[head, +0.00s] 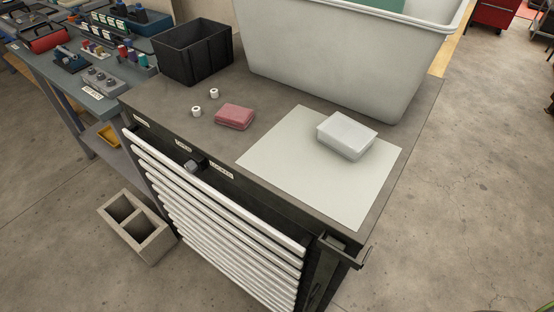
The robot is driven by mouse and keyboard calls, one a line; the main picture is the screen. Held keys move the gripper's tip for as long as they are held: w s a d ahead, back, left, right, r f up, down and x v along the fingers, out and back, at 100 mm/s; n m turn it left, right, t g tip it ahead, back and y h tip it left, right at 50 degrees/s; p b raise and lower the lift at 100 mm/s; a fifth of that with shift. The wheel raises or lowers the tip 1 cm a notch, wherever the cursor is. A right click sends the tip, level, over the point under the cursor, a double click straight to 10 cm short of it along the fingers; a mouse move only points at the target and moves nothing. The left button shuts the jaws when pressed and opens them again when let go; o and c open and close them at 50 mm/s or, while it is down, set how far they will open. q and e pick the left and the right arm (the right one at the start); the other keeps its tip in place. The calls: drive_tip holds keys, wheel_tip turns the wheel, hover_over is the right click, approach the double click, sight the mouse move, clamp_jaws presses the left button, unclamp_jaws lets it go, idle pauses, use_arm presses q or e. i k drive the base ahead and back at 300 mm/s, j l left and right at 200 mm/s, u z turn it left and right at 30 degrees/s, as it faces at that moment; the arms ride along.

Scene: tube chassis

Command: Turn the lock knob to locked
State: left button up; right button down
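The lock knob (192,166) is a small grey piece on the dark front strip of the tool cabinet, just under the top's edge. It sits between two small white labels, one to its left (183,146) and one to its right (221,172). The lettering is too small to read surely, and I cannot tell which way the knob is turned. Neither of my grippers shows in the head view.
The cabinet top (165,101) holds a black crate (190,58), a large grey tub (340,62), a pink folded cloth (234,117), two small white rolls and a white block on a pale sheet (280,150). White drawer fronts lie below the knob. A concrete block (150,240) stands on the floor.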

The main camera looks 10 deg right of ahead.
sight(190, 166)
drive_tip(key=k+l, duration=0.15)
drive_tip(key=l, duration=0.2)
drive_tip(key=k+l, duration=0.15)
drive_tip(key=l, duration=0.2)
drive_tip(key=k+l, duration=0.15)
drive_tip(key=l, duration=0.2)
